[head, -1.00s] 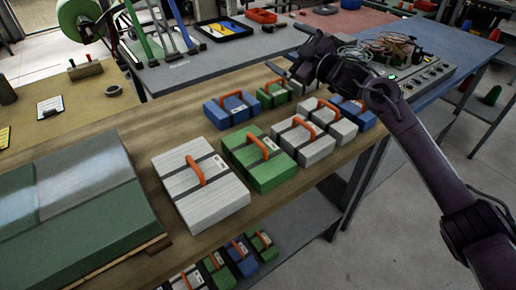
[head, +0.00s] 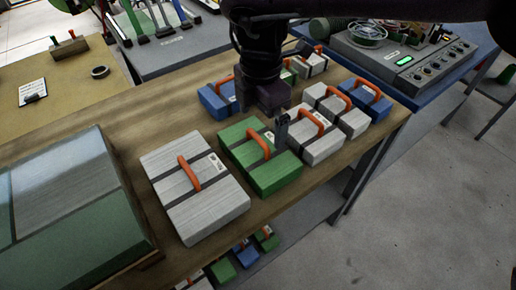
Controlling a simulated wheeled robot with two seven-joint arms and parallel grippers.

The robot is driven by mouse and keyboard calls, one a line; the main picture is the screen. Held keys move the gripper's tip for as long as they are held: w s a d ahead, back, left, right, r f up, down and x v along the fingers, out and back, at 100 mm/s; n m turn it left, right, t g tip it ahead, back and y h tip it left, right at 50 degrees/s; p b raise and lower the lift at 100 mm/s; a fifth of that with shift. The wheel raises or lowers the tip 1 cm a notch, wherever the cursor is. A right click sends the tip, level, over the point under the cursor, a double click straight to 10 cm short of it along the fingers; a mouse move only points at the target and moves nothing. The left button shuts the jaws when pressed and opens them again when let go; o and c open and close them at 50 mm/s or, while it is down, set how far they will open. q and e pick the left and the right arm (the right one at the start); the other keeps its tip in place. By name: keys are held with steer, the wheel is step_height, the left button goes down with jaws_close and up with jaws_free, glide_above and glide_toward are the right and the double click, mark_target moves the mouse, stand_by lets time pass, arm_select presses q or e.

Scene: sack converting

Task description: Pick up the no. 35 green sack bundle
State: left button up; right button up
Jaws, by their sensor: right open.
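A large green sack bundle (head: 268,172) with a dark strap, an orange handle and a white label lies on the wooden bench (head: 128,112). Its label is too small to read surely. A smaller green bundle (head: 289,77) lies farther back, mostly hidden behind my right gripper. My right gripper (head: 270,112) points down above the far right end of the large green bundle, beside its handle. It is open and empty. One finger shows in front of the neighbouring grey bundle; I cannot tell whether it touches anything. My left gripper is out of view.
A large grey-white bundle (head: 195,200) lies left of the green one. Smaller grey bundles (head: 317,140) and a blue one (head: 365,98) lie close on the right. A wrapped stack (head: 60,215) fills the bench's left. More bundles (head: 247,254) lie on the shelf below.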

mark_target(258, 137)
steer(key=f, duration=0.6)
steer(key=shift+w+a+f+p, duration=0.1)
steer(key=shift+a+f+p, duration=0.1)
steer(key=shift+a+p, duration=0.2)
steer(key=shift+d, duration=0.1)
steer(key=shift+c, duration=0.3)
steer(key=shift+r, duration=0.1)
steer(key=c, duration=1.5)
